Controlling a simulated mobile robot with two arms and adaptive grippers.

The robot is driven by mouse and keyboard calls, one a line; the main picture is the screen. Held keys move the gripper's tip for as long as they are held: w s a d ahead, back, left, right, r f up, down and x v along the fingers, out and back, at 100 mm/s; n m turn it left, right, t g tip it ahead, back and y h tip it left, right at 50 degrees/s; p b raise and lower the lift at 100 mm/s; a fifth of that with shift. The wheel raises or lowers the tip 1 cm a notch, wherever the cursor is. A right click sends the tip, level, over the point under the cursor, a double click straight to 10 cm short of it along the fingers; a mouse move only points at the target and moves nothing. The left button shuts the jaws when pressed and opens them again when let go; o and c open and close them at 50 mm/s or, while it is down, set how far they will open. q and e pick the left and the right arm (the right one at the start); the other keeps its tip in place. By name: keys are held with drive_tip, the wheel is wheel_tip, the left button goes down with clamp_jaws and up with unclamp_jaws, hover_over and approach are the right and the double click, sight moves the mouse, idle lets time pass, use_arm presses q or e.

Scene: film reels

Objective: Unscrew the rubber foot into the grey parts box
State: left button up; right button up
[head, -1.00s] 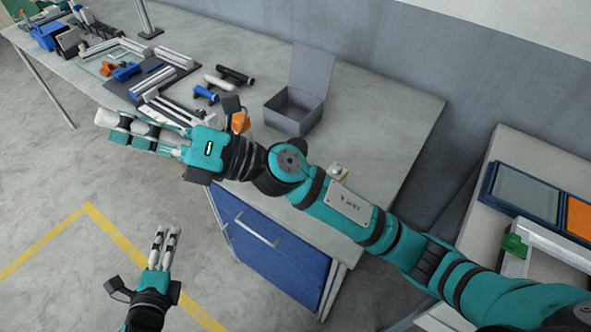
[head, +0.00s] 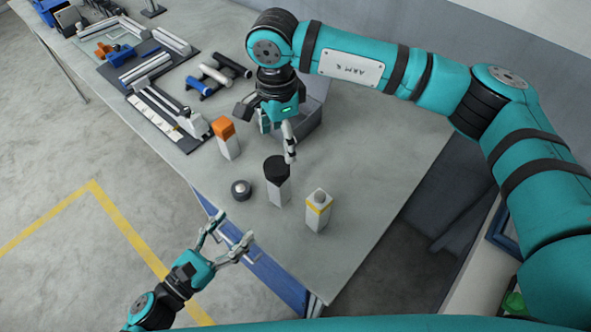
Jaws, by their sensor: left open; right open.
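A white post (head: 278,190) with a wide black round cap (head: 275,167) stands upright near the table's front edge. The cap looks like the rubber foot, though a low dark round piece (head: 240,189) lies on the table to its left. My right gripper (head: 279,138) is open and points down just behind the black cap; whether a finger touches it I cannot tell. The grey parts box (head: 313,126) stands behind my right gripper, which partly hides it. My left gripper (head: 232,234) is open and empty at the table's front edge, in front of the dark round piece.
A white post with an orange cap (head: 222,128) stands left of the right gripper. A post with a yellow band (head: 317,210) stands right of the black-capped one. Several handles (head: 216,75) and a dark fixture (head: 165,110) lie farther back. The table's right side is clear.

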sight(272, 185)
drive_tip(key=shift+s+a+r, duration=0.1)
drive_tip(key=shift+s+a, duration=0.05)
drive_tip(key=shift+a, duration=0.05)
drive_tip(key=shift+s+a+r, duration=0.3)
drive_tip(key=shift+s+a, duration=0.4)
drive_tip(key=shift+s, duration=0.1)
use_arm(q)
drive_tip(key=x, duration=1.6)
drive_tip(key=shift+r, duration=0.35)
use_arm(e)
drive_tip(key=shift+w+d+f, duration=0.15)
drive_tip(key=shift+w+d, duration=0.2)
drive_tip(key=shift+w, duration=0.05)
use_arm(q)
drive_tip(key=shift+s+a, duration=0.1)
use_arm(e)
drive_tip(key=shift+s+a, duration=0.1)
use_arm(q)
clamp_jaws()
